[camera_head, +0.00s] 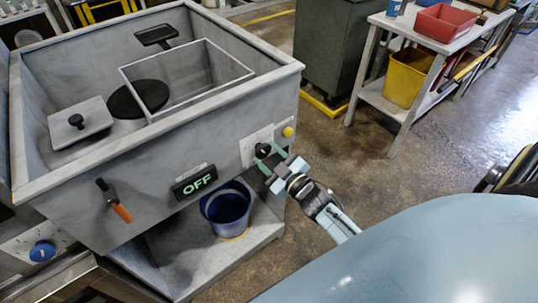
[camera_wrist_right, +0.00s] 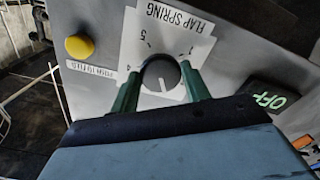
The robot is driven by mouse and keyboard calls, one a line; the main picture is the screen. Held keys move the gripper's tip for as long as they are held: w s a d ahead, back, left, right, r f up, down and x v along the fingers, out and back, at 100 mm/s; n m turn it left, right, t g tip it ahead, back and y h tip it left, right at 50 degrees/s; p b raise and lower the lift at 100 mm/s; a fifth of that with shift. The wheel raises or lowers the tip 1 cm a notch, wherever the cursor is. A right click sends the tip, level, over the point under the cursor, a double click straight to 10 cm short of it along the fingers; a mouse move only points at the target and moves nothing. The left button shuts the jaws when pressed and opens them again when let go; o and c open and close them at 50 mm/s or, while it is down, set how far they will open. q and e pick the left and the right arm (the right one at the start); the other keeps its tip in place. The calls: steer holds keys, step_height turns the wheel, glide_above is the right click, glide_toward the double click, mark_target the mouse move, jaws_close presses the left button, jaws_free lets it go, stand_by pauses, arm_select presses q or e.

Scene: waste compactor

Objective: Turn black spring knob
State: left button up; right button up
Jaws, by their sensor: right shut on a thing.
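The black spring knob (camera_head: 263,150) sits on a white dial plate on the front of the grey compactor. In the right wrist view the knob (camera_wrist_right: 160,74) is round with a pale pointer line, below the words "FLAP SPRING" and a numbered scale. My right gripper (camera_head: 272,165) reaches the knob from the front right. Its two green fingers (camera_wrist_right: 160,85) stand on either side of the knob and are shut on it. My left gripper is not in view.
A yellow button (camera_head: 288,131) is beside the plate, and an "OFF" display (camera_head: 194,182) is to its left. An orange-handled lever (camera_head: 115,203) sticks out further left. A blue bucket (camera_head: 228,209) stands on the shelf below. Open floor lies to the right.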

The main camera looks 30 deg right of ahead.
steer(key=n, duration=0.3)
steer(key=shift+n, duration=2.1)
steer(key=o, duration=1)
steer(key=shift+c, duration=0.2)
steer(key=shift+d, duration=0.1)
steer(key=s+d, duration=0.1)
steer(key=s, duration=1.2)
steer(key=shift+s, duration=0.2)
